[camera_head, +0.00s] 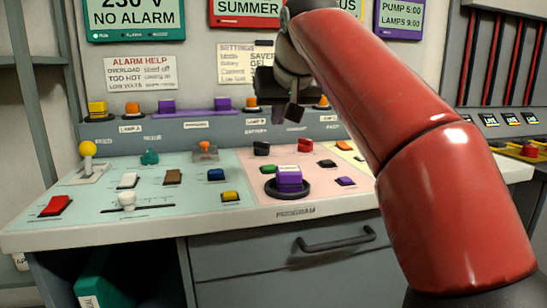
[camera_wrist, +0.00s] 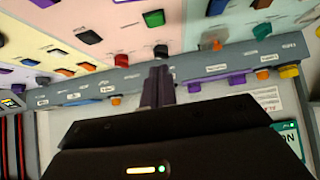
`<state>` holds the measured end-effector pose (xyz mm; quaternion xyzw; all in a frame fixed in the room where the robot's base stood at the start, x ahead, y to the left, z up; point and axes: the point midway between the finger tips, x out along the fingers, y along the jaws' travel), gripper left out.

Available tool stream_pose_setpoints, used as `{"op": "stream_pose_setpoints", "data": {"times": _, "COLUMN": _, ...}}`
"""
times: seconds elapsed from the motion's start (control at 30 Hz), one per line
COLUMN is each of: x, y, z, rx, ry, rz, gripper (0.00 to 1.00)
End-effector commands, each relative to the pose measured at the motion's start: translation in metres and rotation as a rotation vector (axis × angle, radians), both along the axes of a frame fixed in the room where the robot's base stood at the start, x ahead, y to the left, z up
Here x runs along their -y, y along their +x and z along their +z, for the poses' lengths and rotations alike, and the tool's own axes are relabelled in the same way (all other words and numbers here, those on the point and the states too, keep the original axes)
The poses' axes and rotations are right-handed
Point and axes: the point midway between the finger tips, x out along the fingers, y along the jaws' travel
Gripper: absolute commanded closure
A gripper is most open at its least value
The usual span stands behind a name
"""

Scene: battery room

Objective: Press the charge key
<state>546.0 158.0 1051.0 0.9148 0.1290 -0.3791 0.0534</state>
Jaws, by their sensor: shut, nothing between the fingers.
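The control desk (camera_head: 100,222) carries many coloured keys, and I cannot read which one is the charge key. On the pink section are a green key (camera_head: 269,170), a red key (camera_head: 305,169), a dark key (camera_head: 262,149) and a purple block on a round black base (camera_head: 289,178). My gripper (camera_head: 288,112) is shut and empty, above the back of the desk in front of the upright lamp strip. In the wrist view, my shut fingers (camera_wrist: 158,86) point toward the strip and desk keys, with a red key (camera_wrist: 121,60) near them.
The lamp strip (camera_head: 215,126) along the back holds orange, purple and yellow parts. A yellow-knobbed lever (camera_head: 88,150) and a white knob (camera_head: 127,198) stand up at left. Notices and displays hang behind. A drawer handle (camera_head: 337,239) juts out below the desk front.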

Motion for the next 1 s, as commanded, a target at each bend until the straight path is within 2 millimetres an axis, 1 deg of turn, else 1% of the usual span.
{"op": "stream_pose_setpoints", "data": {"times": 0.2, "x": 0.000, "y": 0.001, "z": -0.002, "rx": 0.000, "ry": 0.000, "rz": 0.000, "gripper": 1.00}}
{"op": "stream_pose_setpoints", "data": {"times": 0.37, "x": -0.003, "y": 0.012, "z": -0.014, "rx": -0.002, "ry": -0.001, "rz": 0.000, "gripper": 1.00}}
{"op": "stream_pose_setpoints", "data": {"times": 0.77, "x": -0.019, "y": 0.068, "z": -0.073, "rx": -0.003, "ry": -0.002, "rz": 0.001, "gripper": 1.00}}
{"op": "stream_pose_setpoints", "data": {"times": 0.9, "x": -0.019, "y": 0.067, "z": -0.097, "rx": -0.001, "ry": -0.002, "rz": 0.000, "gripper": 1.00}}
{"op": "stream_pose_setpoints", "data": {"times": 1.0, "x": -0.019, "y": 0.067, "z": -0.105, "rx": 0.000, "ry": -0.001, "rz": 0.001, "gripper": 1.00}}
